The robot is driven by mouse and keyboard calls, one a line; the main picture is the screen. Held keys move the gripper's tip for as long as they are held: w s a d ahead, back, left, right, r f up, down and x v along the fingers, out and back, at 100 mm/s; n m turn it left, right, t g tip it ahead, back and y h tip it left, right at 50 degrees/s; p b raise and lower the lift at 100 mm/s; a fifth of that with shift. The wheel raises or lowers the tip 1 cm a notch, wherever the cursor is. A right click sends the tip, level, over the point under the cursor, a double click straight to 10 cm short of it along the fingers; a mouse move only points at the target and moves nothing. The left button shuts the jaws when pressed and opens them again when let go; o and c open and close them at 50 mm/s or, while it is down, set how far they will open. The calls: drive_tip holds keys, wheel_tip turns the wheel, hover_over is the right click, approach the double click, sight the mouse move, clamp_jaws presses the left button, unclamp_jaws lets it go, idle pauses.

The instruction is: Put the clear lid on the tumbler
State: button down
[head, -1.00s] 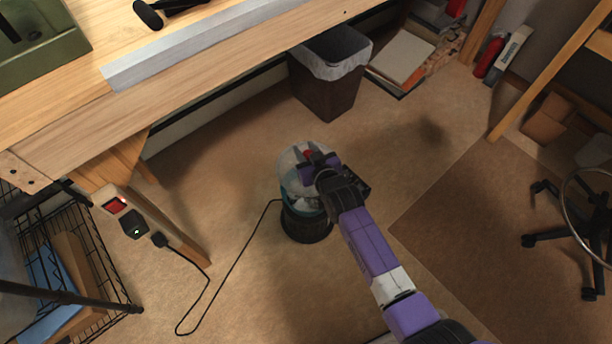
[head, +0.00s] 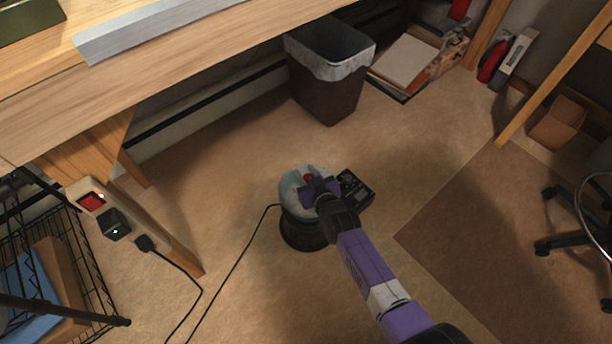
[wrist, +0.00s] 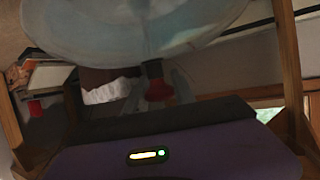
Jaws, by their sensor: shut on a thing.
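The tumbler (head: 303,236) is a dark round machine on the floor, with a black cable leading off to the left. The clear lid (head: 291,187) is a pale see-through dome over the tumbler's top, with a red knob (head: 309,177). My gripper (head: 319,190) is shut on the lid at the knob, above the tumbler. In the wrist view the lid (wrist: 120,25) fills the upper part, and a red piece (wrist: 158,91) shows below it. My gripper and arm hide part of the lid's right side. I cannot tell whether the lid's rim touches the tumbler all round.
A wooden bench (head: 170,75) stands at the upper left. A lined waste bin (head: 328,95) is behind the tumbler. A wire rack (head: 65,285) and a red-switched power outlet (head: 92,200) are at the left. A wheeled chair (head: 585,220) is at the right. Floor around the tumbler is clear.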

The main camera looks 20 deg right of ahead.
drive_tip(key=shift+f, duration=0.15)
drive_tip(key=c, duration=1)
unclamp_jaws()
drive_tip(key=shift+c, duration=0.2)
drive_tip(key=shift+r, duration=0.25)
drive_tip(key=shift+s+r+p, duration=0.15)
drive_tip(key=shift+s+p, duration=0.15)
drive_tip(key=shift+p, duration=0.1)
drive_tip(key=p+v, duration=0.9)
drive_tip(key=v, duration=0.1)
drive_tip(key=shift+r, duration=0.1)
drive_tip(key=shift+s+r+p, duration=0.15)
drive_tip(key=shift+s+p, duration=0.2)
drive_tip(key=shift+s, duration=0.3)
